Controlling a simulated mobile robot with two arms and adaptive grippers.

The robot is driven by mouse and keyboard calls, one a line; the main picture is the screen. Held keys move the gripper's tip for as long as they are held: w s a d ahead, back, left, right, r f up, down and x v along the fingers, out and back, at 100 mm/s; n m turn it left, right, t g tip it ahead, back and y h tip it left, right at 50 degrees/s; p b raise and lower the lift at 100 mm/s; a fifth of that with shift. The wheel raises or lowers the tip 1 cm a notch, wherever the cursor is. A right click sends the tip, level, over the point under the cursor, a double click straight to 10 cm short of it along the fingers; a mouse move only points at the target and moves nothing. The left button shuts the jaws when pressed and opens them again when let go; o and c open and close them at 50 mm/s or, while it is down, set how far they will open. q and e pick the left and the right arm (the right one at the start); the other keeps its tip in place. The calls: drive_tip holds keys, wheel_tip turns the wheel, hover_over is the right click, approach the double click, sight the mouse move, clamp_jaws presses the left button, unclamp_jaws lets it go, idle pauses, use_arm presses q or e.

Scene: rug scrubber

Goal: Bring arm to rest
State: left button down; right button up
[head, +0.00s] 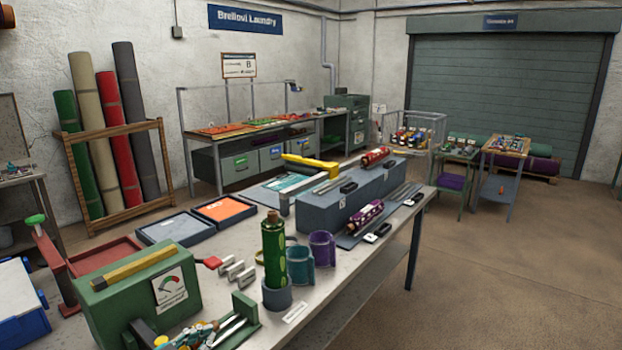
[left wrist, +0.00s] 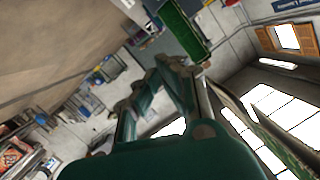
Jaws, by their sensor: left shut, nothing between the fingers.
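My left gripper (left wrist: 176,70) shows in the left wrist view, with a teal-green body at the bottom and two fingers reaching up to the middle. The fingers come together at the tips, with nothing between them. The gripper is in the air, apart from the things behind it. In the head view I cannot clearly make it out among the tools at the bottom edge. My right gripper is in neither view.
A long workbench (head: 345,275) runs through the head view, holding a green bottle (head: 273,245), a purple mug (head: 322,247), trays and a green gauge box (head: 140,300). Rolled rugs (head: 110,140) stand at the back left. The floor (head: 500,270) at right is clear.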

use_arm(q)
drive_tip(key=s+d+f+n+g+y, duration=0.1)
drive_tip(key=s+f+n+g+y, duration=0.25)
drive_tip(key=s, duration=0.85)
drive_tip(key=s+d+f+n+g+y, duration=0.1)
drive_tip(key=s+f+n+g+y, duration=0.2)
drive_tip(key=s, duration=0.8)
drive_tip(key=s+d+f+n+g+y, duration=0.15)
drive_tip(key=s+f+g, duration=0.25)
drive_tip(key=s, duration=0.8)
wheel_tip(320, 180, down, 30)
drive_tip(key=s+g+b, duration=0.1)
drive_tip(key=s+b, duration=0.1)
drive_tip(key=s+a+f+b, duration=0.1)
drive_tip(key=s+f, duration=0.7)
drive_tip(key=s+a+f+g+b, duration=0.1)
drive_tip(key=s+a+f, duration=0.1)
drive_tip(key=s+f, duration=0.6)
drive_tip(key=shift+a+f, duration=0.25)
drive_tip(key=shift+f, duration=0.15)
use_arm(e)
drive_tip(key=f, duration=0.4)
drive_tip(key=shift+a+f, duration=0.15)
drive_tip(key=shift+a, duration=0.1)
use_arm(q)
drive_tip(key=shift+s+g, duration=0.15)
drive_tip(key=shift+g, duration=0.1)
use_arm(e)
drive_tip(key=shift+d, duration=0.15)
